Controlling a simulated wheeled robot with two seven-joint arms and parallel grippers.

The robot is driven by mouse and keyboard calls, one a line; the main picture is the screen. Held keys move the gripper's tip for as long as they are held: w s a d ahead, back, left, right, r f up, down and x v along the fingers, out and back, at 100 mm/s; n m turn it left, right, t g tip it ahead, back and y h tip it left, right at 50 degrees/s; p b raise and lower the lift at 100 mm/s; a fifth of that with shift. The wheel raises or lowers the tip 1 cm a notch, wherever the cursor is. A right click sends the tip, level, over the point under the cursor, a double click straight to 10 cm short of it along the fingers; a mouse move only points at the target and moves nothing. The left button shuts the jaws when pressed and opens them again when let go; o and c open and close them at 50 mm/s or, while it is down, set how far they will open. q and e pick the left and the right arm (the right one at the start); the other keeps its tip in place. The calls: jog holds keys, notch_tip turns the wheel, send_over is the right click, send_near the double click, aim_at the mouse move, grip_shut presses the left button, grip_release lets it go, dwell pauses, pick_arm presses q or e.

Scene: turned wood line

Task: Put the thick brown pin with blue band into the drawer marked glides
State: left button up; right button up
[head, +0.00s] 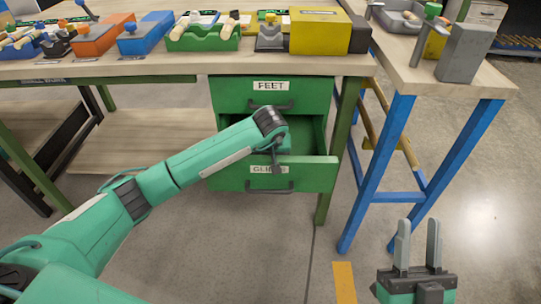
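The drawer marked glides (318,175) is the lower green drawer under the workbench. It is pulled out, and the part of its inside that shows looks empty. My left arm reaches across to it, and my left gripper (276,160) points down at the top edge of its front, partly covering the label. Its fingers are too small and hidden to judge. My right gripper (419,225) is at the lower right, with its two grey fingers apart and nothing between them. I cannot pick out the thick brown pin with blue band for certain.
The drawer marked feet (310,95) above is shut. The workbench (180,68) holds a green tray (203,40) of pale pins, orange (97,38) and blue (146,36) blocks and a yellow box (319,32). A blue-legged side table (430,78) stands right. The floor before it is clear.

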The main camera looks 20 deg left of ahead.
pick_arm(q)
jog(key=shift+f, duration=0.1)
jog(key=o, duration=1)
pick_arm(e)
jog(key=shift+s+d+r, duration=0.1)
jog(key=shift+r, duration=0.15)
pick_arm(q)
jog(key=shift+p+v, duration=1.2)
jog(key=shift+v, duration=4.9)
pick_arm(e)
jog(key=w+a+f+g, duration=0.1)
jog(key=a+f+g, duration=0.2)
jog(key=f+g, duration=0.3)
jog(key=shift+w+a+f+g, duration=0.2)
jog(key=shift+a+f+g, duration=0.15)
jog(key=shift+f, duration=2)
pick_arm(q)
jog(key=shift+w, duration=0.1)
pick_arm(e)
jog(key=shift+d, duration=0.1)
